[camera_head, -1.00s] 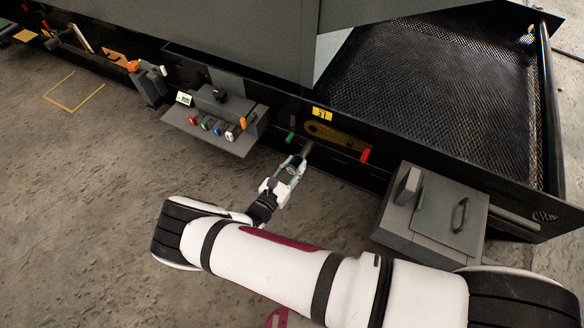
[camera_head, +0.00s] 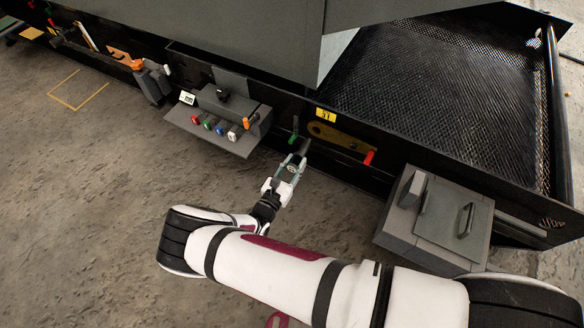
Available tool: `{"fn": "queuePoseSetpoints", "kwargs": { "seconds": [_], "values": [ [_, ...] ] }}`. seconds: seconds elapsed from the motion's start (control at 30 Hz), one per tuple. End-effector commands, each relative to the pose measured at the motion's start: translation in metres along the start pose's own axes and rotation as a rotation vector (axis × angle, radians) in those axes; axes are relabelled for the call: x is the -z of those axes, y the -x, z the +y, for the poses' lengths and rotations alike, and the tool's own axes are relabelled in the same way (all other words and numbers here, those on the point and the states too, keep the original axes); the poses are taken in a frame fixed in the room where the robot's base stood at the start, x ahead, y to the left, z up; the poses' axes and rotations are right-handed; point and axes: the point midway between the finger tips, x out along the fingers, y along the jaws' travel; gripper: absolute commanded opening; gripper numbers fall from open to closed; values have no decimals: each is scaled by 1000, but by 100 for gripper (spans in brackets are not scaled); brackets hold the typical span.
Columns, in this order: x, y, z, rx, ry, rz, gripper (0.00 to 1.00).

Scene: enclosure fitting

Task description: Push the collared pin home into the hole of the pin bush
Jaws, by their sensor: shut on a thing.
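My gripper (camera_head: 297,160) is at the front of the black machine wall, just below the left end of a brass-yellow plate. It is shut on a small dark grey piece (camera_head: 305,146), which looks like the collared pin. The piece points at the wall. Its far end and the hole of the pin bush are too small and dark to make out, so I cannot tell how deep the pin sits.
A green handle (camera_head: 294,131) is close left of my gripper, and a red handle (camera_head: 369,158) is to the right. The brass-yellow plate (camera_head: 337,137) is between them. A grey shelf (camera_head: 211,135) with coloured buttons is left; a grey box (camera_head: 432,223) is right.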

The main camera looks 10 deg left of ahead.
Motion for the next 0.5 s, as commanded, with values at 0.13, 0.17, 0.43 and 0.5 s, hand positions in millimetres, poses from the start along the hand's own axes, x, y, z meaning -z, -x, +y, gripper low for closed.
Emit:
{"fn": "queuePoseSetpoints", "kwargs": {
  "seconds": [0.13,0.17,0.43,0.5],
  "values": [
    [-1,-13,0,0,0,-4,0],
    [-1,-16,0,0,0,-4,0],
    [-1,-35,0,0,0,-4,0],
    [-1,-38,0,0,0,-4,0]
  ]
}}
